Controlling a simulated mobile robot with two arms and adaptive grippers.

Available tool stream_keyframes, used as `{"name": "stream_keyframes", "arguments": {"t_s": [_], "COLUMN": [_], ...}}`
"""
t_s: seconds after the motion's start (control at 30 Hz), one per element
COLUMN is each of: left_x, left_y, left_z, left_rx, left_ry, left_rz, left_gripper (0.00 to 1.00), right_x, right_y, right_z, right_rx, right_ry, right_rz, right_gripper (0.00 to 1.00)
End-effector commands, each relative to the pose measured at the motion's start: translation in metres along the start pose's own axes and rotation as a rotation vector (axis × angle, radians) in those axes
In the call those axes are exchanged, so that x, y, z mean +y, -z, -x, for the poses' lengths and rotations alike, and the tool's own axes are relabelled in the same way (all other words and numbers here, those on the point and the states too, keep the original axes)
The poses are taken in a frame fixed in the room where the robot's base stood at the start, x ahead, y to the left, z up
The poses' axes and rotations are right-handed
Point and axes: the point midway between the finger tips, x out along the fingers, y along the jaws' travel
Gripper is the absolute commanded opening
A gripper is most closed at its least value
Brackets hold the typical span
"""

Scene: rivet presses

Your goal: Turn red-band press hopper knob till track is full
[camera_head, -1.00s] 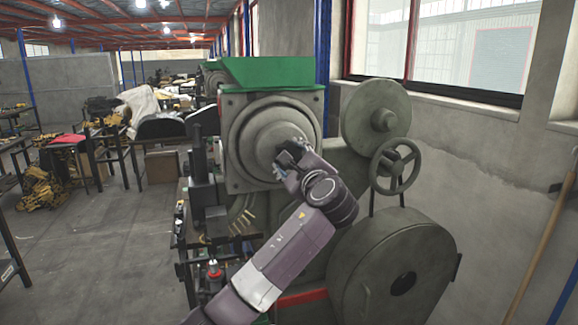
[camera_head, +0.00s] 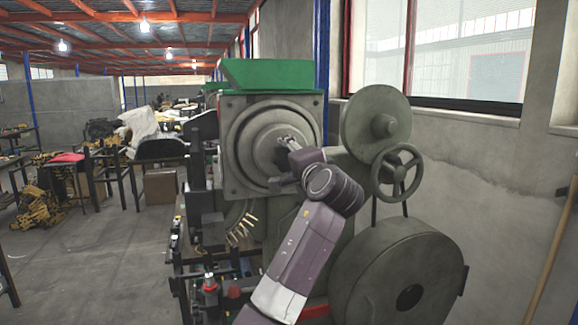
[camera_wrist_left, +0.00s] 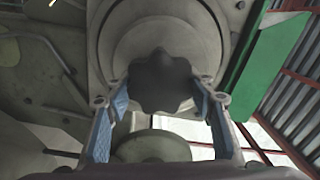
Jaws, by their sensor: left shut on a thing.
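The press's hopper is a grey round stepped housing (camera_head: 243,140) on a square plate under a green bin (camera_head: 272,75). My left gripper (camera_head: 285,146) is at the hopper's centre, its arm rising from below. In the left wrist view the dark lobed knob (camera_wrist_left: 162,82) sits between the blue-padded fingers of the left gripper (camera_wrist_left: 163,90), which is shut on it. In the head view the knob is mostly hidden. Brass-coloured rivets (camera_head: 243,228) show at the curved track below the hopper. A red band (camera_head: 315,311) shows low on the press. My right gripper is not in view.
A handwheel (camera_head: 397,173), a round pulley (camera_head: 376,124) and a large flywheel (camera_head: 408,285) stand right of my arm. A tooling table with small red and black parts (camera_head: 210,282) is below left. The floor (camera_head: 110,265) at left is open.

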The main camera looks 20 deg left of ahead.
Motion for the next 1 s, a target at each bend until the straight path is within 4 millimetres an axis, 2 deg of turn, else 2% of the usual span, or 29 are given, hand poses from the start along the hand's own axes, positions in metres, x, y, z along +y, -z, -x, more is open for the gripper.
{"name": "stream_keyframes", "arguments": {"t_s": [0.1, 0.5, 1.0], "left_x": [0.005, 0.004, 0.003], "left_y": [-0.001, -0.001, -0.001], "left_z": [0.000, 0.000, 0.000], "left_rx": [0.000, -0.002, -0.004], "left_ry": [-0.005, -0.006, -0.007], "left_rz": [0.110, 0.407, 0.530], "left_gripper": [0.25, 0.25, 0.25], "right_x": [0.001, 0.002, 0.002], "right_y": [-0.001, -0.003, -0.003], "right_z": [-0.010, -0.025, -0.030], "right_rx": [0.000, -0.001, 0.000], "right_ry": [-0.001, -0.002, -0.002], "right_rz": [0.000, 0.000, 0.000], "right_gripper": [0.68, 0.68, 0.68]}}
